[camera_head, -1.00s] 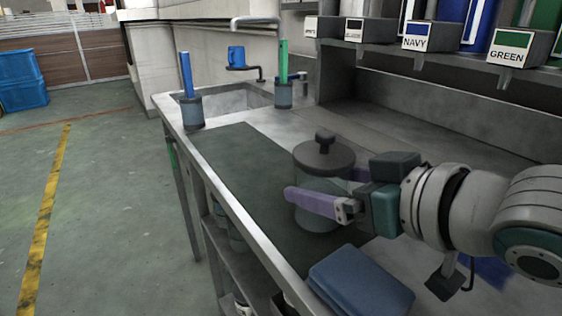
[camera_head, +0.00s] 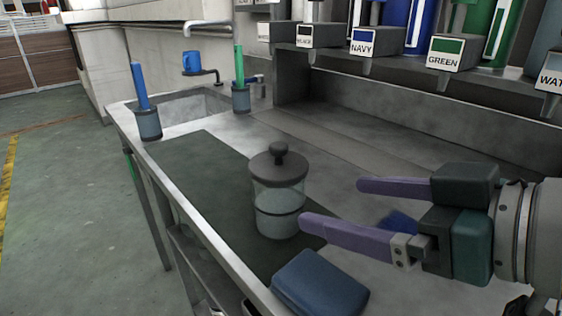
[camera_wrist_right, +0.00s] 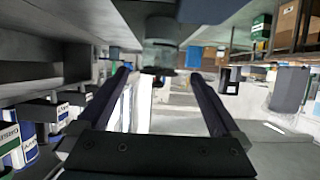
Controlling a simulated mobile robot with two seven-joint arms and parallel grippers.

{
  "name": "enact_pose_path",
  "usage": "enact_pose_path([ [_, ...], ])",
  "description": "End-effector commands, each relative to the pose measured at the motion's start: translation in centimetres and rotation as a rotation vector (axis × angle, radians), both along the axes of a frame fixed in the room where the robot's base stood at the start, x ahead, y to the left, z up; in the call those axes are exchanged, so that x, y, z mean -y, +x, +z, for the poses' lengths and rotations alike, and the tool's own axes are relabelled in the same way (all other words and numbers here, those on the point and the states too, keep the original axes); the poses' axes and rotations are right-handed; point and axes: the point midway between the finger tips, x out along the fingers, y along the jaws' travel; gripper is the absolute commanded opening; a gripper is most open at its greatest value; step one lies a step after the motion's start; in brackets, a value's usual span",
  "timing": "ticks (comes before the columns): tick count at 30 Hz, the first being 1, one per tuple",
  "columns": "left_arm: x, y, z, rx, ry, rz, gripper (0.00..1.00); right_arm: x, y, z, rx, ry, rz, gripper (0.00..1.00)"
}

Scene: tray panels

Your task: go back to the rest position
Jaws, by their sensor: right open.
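My right gripper (camera_head: 335,208) comes in from the right in the head view. Its two purple fingers are spread apart with nothing between them. A lidded glass jar (camera_head: 278,200) stands upright on the dark mat (camera_head: 205,165), just left of the fingertips and apart from them. In the right wrist view, the dark fingers (camera_wrist_right: 165,78) are spread, with a jar-like shape with a dark knob at the top centre beyond them. My left gripper does not show in either view.
A folded blue cloth (camera_head: 320,283) lies at the counter's front edge, below the gripper. Two cups hold a blue stick (camera_head: 140,87) and a green stick (camera_head: 239,65) near the sink (camera_head: 190,105). Labelled dispensers (camera_head: 376,43) line the back shelf. The counter behind the jar is clear.

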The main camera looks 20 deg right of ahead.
Motion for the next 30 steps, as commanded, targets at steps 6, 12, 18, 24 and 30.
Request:
enact_pose_path([
  [6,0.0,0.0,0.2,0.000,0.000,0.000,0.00,0.4,-1.1,0.5,-0.001,-0.001,0.001,1.00],
  [12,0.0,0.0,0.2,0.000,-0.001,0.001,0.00,0.4,-1.1,0.5,0.000,-0.001,0.001,1.00],
  [18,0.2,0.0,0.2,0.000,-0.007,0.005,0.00,0.4,-1.1,0.5,0.000,-0.001,0.001,1.00],
  [24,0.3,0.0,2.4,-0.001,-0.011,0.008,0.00,0.7,-1.5,1.8,-0.046,-0.026,-0.039,1.00],
  [30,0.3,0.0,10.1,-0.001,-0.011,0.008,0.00,2.0,-5.4,4.9,-0.325,-0.146,-0.177,1.00],
])
